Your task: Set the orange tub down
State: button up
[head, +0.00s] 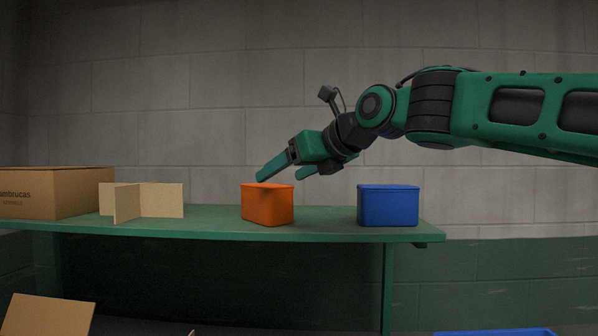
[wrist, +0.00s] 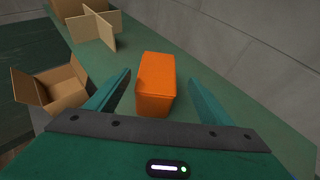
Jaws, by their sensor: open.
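The orange tub (head: 267,206) stands upright on the green shelf (head: 205,222), to the left of the blue tub. In the wrist view the orange tub (wrist: 155,82) lies between and beyond the fingers of my gripper (wrist: 160,88). In the head view my gripper (head: 282,170) is just above the tub, tilted down to the left. It is open, with a finger on either side and a visible gap to the tub. Nothing is held in it.
A blue tub (head: 388,206) stands near the shelf's right end. Crossed cardboard dividers (head: 150,200) and a cardboard box (head: 60,192) are to the left. An open carton (wrist: 58,86) sits lower, beside the shelf. A wall (head: 300,90) runs behind.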

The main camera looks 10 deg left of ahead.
jog(key=shift+v, duration=2.1)
jog(key=shift+s+a+f, duration=0.1)
jog(key=shift+s+a, duration=0.05)
jog(key=shift+s, duration=0.1)
